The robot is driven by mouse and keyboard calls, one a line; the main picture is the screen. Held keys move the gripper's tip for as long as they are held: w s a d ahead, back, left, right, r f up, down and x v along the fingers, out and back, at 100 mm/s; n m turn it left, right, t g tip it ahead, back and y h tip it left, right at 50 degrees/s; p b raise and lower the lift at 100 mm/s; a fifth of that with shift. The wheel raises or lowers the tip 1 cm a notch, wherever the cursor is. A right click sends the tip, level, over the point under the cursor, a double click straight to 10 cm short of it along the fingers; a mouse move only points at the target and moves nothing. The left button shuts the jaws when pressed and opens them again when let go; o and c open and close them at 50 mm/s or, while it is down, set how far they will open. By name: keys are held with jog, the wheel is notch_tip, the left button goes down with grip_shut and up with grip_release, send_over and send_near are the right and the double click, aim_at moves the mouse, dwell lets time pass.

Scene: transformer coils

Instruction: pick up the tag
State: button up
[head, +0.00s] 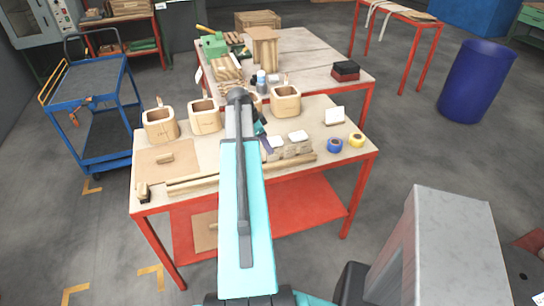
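A white card (334,115), which may be the tag, is on the right part of the near bench (200,198). Two smaller white pieces, left (275,141) and right (298,137), lie by pale blocks near the bench's middle; either could also be a tag, and I cannot tell which. My arm reaches up over the bench. My gripper (263,136) appears as a small dark shape beyond the arm's elbow, left of the white pieces. It is partly hidden by the arm, and its fingers are too small to read.
Several wooden coil forms, one at the left (160,124), line the bench's back. A blue tape roll (334,145) and a yellow one (356,140) sit at the right. Long wooden strips (205,183) lie in front. A blue cart (88,88) stands left, a blue barrel (475,82) right.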

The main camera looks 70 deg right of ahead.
aim_at(273, 157)
jog(key=shift+s+d+f, duration=0.15)
jog(key=shift+f, duration=0.4)
jog(key=shift+d+p+x, duration=0.2)
jog(key=shift+p+x, duration=1.05)
jog(key=shift+x, duration=0.15)
jog(key=shift+p+x, duration=0.35)
jog(key=shift+x, duration=0.8)
jog(key=shift+c, duration=0.4)
grip_shut()
